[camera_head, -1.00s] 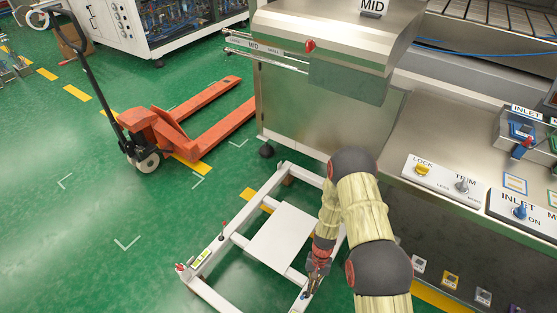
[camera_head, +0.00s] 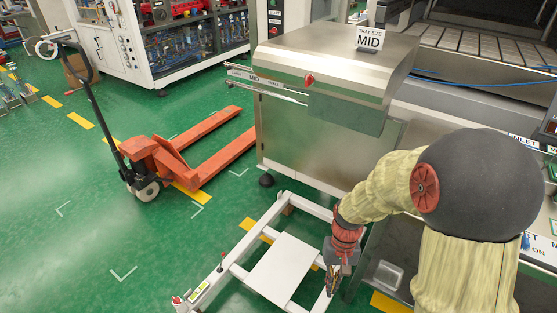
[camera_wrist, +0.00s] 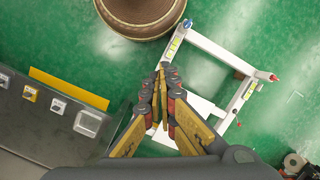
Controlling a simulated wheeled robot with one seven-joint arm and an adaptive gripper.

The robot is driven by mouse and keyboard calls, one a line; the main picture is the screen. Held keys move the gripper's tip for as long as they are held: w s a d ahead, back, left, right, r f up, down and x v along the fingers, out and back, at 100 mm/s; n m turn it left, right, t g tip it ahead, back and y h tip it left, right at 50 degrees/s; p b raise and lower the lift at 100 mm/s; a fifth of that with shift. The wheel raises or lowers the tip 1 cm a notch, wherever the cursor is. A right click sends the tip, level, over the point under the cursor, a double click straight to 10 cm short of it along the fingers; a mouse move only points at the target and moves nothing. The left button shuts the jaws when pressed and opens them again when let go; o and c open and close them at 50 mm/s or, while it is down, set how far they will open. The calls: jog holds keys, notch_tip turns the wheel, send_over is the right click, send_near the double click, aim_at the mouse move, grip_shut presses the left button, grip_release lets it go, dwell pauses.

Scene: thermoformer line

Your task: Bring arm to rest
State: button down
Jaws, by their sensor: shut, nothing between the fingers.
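My gripper (camera_head: 332,281) hangs pointing down over the right side of a white wheeled frame (camera_head: 240,243) on the floor. It is shut and empty. In the wrist view, my gripper (camera_wrist: 162,68) has its fingertips together, with the white frame (camera_wrist: 213,45) below and beyond it. My arm covers much of the right side of the head view, hiding most of the control panel there.
An orange pallet jack (camera_head: 150,158) stands at the left. A steel machine with a MID sign (camera_head: 369,38) stands behind the frame. The counter (camera_head: 390,275) edge is close right of my gripper. Green floor at the left front is clear.

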jog(key=s+d+r+t, duration=0.1)
jog(key=s+r+t, duration=0.1)
jog(key=r, duration=0.7)
jog(key=s+d+r+t, duration=0.1)
jog(key=s+r+t, duration=0.2)
jog(key=r, duration=0.7)
jog(key=s+d+r+t, duration=0.1)
jog(key=s+r+t, duration=0.2)
jog(key=r, duration=0.6)
jog(key=s, duration=0.2)
jog(key=shift+s+d+r+n+h+p, duration=0.2)
jog(key=shift+s+r+n+h+p, duration=0.1)
jog(key=shift+n+h+p, duration=0.1)
